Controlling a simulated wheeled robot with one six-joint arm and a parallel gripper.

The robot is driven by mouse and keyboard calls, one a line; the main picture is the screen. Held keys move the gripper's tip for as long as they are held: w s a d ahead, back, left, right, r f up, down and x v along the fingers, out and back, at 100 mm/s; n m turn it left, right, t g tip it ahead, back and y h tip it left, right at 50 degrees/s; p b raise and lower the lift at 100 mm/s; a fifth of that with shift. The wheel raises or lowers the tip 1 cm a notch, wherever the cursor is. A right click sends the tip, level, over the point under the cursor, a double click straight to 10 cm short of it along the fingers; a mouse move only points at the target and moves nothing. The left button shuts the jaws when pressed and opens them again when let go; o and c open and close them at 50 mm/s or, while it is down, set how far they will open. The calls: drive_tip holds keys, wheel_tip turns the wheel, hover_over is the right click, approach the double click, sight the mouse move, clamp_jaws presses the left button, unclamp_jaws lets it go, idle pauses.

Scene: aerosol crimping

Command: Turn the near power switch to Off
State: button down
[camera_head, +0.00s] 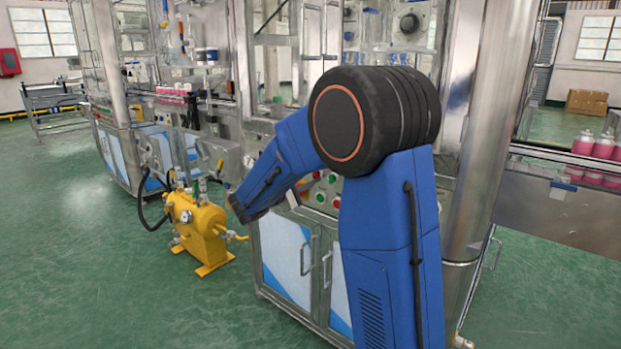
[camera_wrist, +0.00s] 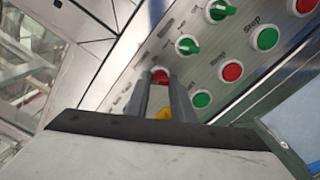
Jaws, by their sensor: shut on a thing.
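In the wrist view, my gripper (camera_wrist: 166,88) reaches to a slanted metal control panel (camera_wrist: 215,60). Its two fingers are shut on a red and yellow switch (camera_wrist: 160,76), which I take to be the near power switch. Red shows between the fingertips and a yellow part shows lower down between the fingers. The fingers hide most of the switch, so its handle's angle and its labels cannot be read. In the head view my blue arm covers part of the panel, and the switch cannot be made out.
Green rotary knobs (camera_wrist: 187,45), red buttons (camera_wrist: 231,71) and green buttons (camera_wrist: 202,100) sit close right of my fingers. In the head view, a yellow tank (camera_head: 196,222) stands left of the cabinet (camera_head: 287,262). Pink cans (camera_head: 583,145) stand on the right conveyor. Green floor is free at front left.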

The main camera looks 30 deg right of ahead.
drive_tip(key=shift+f, duration=0.1)
drive_tip(key=c, duration=1.5)
unclamp_jaws()
drive_tip(key=v, duration=1.7)
drive_tip(key=shift+s+a, duration=0.1)
drive_tip(key=shift+a, duration=0.15)
drive_tip(key=s+d+f+m+g+y, duration=0.3)
drive_tip(key=s+d+y, duration=0.1)
drive_tip(key=s, duration=0.6)
drive_tip(key=s+d+f+m+g+y, duration=0.2)
drive_tip(key=s+d+f+y, duration=0.15)
drive_tip(key=s, duration=0.65)
drive_tip(key=s+a+f+m+t+y, duration=0.1)
drive_tip(key=s+a+y, duration=0.2)
drive_tip(key=s, duration=0.1)
drive_tip(key=s+a+f+m+t+y, duration=0.1)
drive_tip(key=s+a+m+y, duration=0.1)
drive_tip(key=s, duration=0.3)
drive_tip(key=s+a+f+m+t+y, duration=0.1)
drive_tip(key=s+a+f+m+y, duration=0.1)
drive_tip(key=s+a+y, duration=0.2)
drive_tip(key=shift+s+a+f+t+y, duration=0.1)
drive_tip(key=shift+s+a+t+y, duration=0.2)
drive_tip(key=shift+s, duration=0.25)
